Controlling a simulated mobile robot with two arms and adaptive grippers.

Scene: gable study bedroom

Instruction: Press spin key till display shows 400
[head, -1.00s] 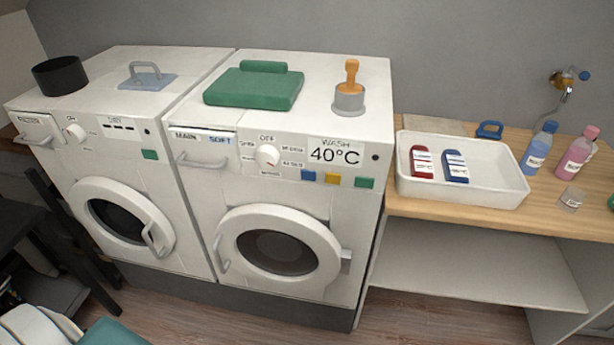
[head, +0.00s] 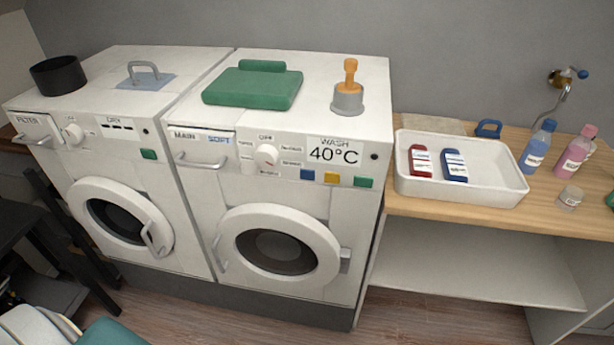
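The washing machine (head: 203,228) stands in the middle of the head view, its round door closed. Its display (head: 334,152) reads "WASH 40°C". Below the display sit a blue key (head: 308,174), a yellow key (head: 332,177) and a green key (head: 363,182). Any lettering on these keys is too small to read, so I cannot tell which is the spin key. A white dial (head: 266,155) marked "OFF" above is left of the display.
A dryer (head: 180,215) with a green key stands left of the washer. A green folded item (head: 252,88) and an orange-handled stamp-like object (head: 348,95) rest on the washer. Right, a wooden counter (head: 440,207) carries a white tray (head: 480,190) and bottles (head: 537,150). Dark chair lower left.

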